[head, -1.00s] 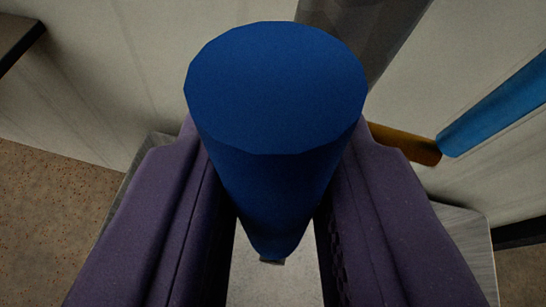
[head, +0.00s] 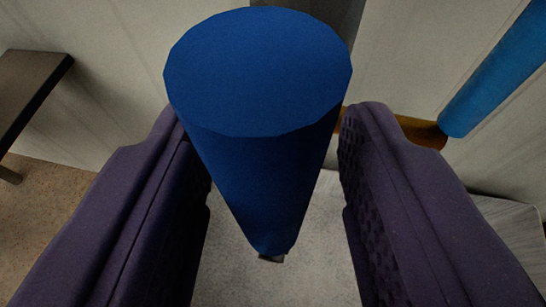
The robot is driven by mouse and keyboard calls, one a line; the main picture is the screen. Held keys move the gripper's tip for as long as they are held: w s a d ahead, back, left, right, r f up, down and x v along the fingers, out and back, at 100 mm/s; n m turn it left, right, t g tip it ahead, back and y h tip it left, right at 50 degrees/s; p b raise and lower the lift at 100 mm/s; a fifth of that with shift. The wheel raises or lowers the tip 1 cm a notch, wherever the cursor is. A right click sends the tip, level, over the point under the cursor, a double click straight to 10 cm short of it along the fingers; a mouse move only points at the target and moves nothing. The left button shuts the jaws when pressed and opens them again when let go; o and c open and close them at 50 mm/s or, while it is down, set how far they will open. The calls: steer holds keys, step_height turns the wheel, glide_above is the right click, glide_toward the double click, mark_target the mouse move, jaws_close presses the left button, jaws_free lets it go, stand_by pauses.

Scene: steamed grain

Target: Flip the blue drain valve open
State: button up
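A bright blue bar (head: 494,72), which looks like the drain valve's lever, slants up to the right at the picture's right side. Its lower end meets a brass-orange pipe piece (head: 424,132). A dark blue round-ended cylinder (head: 258,75) stands between the purple fingers of my gripper (head: 277,215), its wide end toward me and its far end narrow in view. My gripper is open. A clear gap shows between the cylinder and the right finger; the left finger is close beside it, and I cannot tell whether they touch. Part of the brass piece is hidden behind the cylinder and right finger.
A pale panelled wall (head: 100,90) lies behind. A dark shelf or table edge (head: 30,85) juts in at the left above a brown speckled floor (head: 45,215). A grey surface (head: 325,260) lies beneath the fingers.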

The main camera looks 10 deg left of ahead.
steer(key=p+v, duration=0.1)
steer(key=v, duration=0.7)
stand_by(0.5)
